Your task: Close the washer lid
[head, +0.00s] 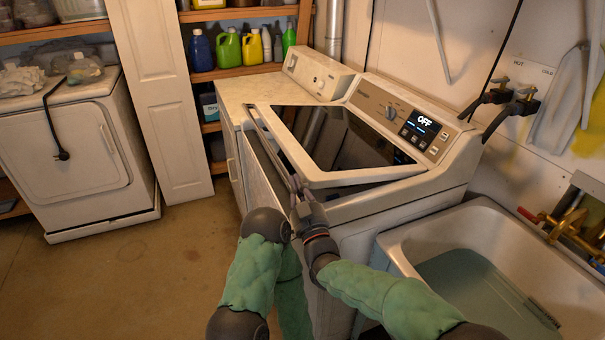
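The washer (345,215) stands in the middle of the head view, with a control panel reading OFF (422,122) at its back. Its lid (312,170), a pale frame around dark glass, lies low over the top opening. A dark gap shows along its left front edge, so it looks slightly raised there. My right gripper (298,186) is at the lid's front corner, touching it or very close. Its fingers are small and overlap the lid edge, so I cannot tell whether they are open or shut. My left arm is at the bottom centre; its gripper is not visible.
A utility sink (395,250) holding water adjoins the washer on the right, with brass taps (575,222) beyond it. A white appliance (70,150) stands at the far left. Bottles (228,48) fill shelves behind. The floor (110,270) at left is clear.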

